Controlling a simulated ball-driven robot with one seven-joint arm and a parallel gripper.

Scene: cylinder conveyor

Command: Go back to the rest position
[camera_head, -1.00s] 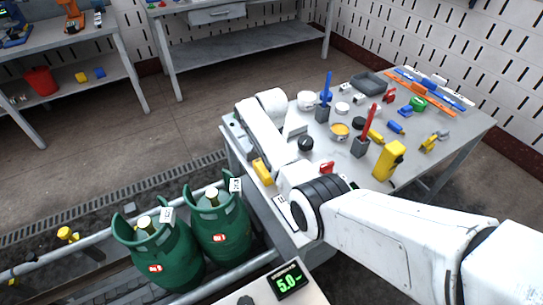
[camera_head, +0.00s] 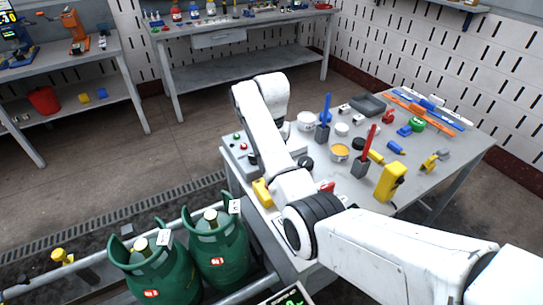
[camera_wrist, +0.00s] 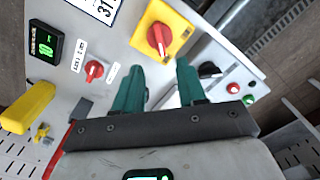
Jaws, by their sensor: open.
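My gripper (camera_wrist: 159,67) shows in the wrist view with two teal fingers apart and nothing between them. It faces a grey control panel (camera_wrist: 197,50) with a red knob on a yellow plate (camera_wrist: 160,36) just beyond the fingertips. I cannot tell the exact gap between them. In the head view my white arm bends up over the left side of the workbench (camera_head: 440,165). My gripper is hidden there behind my own arm.
The panel also bears a small red switch (camera_wrist: 94,70), a green-lit display (camera_wrist: 45,42) and a black switch (camera_wrist: 209,69). Two green gas cylinders (camera_head: 218,250) stand left of the bench. Tools and tubs crowd the bench top. Open floor (camera_head: 190,140) lies beyond.

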